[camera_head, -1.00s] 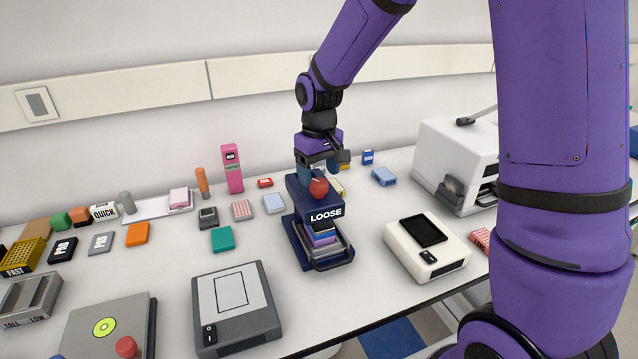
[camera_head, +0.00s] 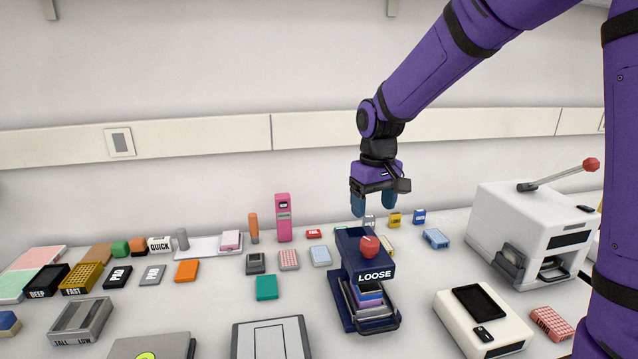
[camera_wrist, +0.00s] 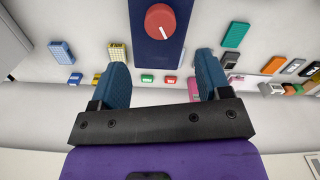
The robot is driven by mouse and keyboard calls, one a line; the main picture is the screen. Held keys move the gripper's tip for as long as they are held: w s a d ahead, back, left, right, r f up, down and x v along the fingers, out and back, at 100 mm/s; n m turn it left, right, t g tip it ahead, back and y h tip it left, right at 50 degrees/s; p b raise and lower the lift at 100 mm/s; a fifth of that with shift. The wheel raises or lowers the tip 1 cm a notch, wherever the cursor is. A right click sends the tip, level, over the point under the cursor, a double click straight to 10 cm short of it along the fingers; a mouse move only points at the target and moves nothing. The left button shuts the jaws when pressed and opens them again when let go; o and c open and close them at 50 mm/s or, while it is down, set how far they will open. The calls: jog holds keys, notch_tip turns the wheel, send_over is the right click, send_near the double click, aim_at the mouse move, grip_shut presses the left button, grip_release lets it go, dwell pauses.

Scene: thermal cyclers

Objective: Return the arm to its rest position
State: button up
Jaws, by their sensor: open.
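My purple arm reaches in from the upper right in the head view. My gripper (camera_head: 373,205) points down above the back of the dark blue device marked LOOSE (camera_head: 364,272). Its two blue fingers are apart with nothing between them. In the wrist view my gripper (camera_wrist: 163,85) is also open and empty. The device's red knob (camera_wrist: 160,21) shows beyond the fingertips there. Colored plates sit in the device's front bay. The fingers look clear of the device.
A white machine with a red-tipped lever (camera_head: 540,225) stands to the right. A white box with a black screen (camera_head: 485,315) is in front of it. A pink upright device (camera_head: 283,217) and several small blocks lie to the left. The wall behind is bare above the rail.

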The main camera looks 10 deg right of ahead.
jog(key=s+d+r+m+t, duration=0.2)
jog(key=s+d+r+t, duration=0.15)
jog(key=s+r, duration=0.85)
jog(key=s+d+m+t, duration=0.1)
jog(key=s+d+t, duration=0.1)
jog(key=s, duration=1.3)
jog(key=shift+d, duration=0.65)
